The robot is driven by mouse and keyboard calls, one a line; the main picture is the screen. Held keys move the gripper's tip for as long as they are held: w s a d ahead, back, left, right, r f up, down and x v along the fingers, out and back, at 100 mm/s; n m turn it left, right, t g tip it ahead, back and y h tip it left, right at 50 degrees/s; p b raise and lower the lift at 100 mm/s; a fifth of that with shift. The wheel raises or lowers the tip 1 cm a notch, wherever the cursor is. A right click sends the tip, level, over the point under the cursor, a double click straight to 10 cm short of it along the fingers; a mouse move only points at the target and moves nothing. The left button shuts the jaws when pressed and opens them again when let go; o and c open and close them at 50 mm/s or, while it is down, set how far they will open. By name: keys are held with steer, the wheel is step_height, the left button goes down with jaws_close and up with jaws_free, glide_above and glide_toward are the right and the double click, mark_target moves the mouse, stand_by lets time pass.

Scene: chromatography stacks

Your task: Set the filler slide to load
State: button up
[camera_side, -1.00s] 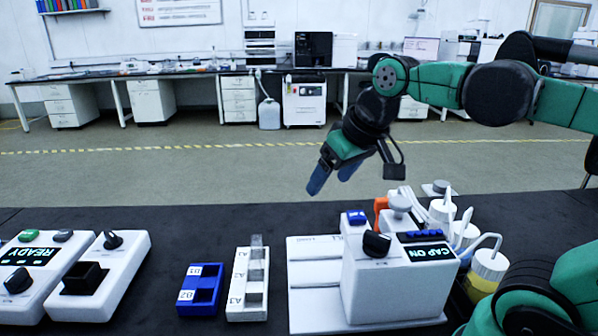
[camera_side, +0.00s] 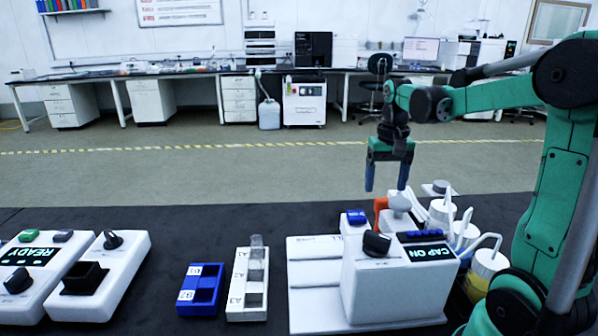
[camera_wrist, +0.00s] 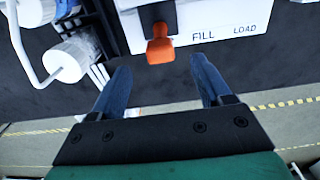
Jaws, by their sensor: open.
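The filler (camera_side: 385,285) is a white box with a dark knob and a screen reading "CAP ON" in the side view. Its orange slide handle (camera_wrist: 160,48) shows in the wrist view, to the left of the printed words FILL and LOAD. The orange part (camera_side: 380,205) also shows at the filler's back in the side view. My gripper (camera_side: 387,190) points down just above and behind the filler. In the wrist view my gripper (camera_wrist: 160,80) is open and empty, and the orange handle lies ahead between the lines of its blue fingers, apart from them.
White capped bottles with tubes (camera_side: 487,270) stand right of the filler. Left of it are a white vial rack (camera_side: 247,300), a blue rack (camera_side: 200,290) and white devices (camera_side: 105,280), one reading "READY". The bench behind the racks is clear.

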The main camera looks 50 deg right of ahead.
mark_target(383, 200)
steer(key=shift+f, duration=2.3)
jaws_close()
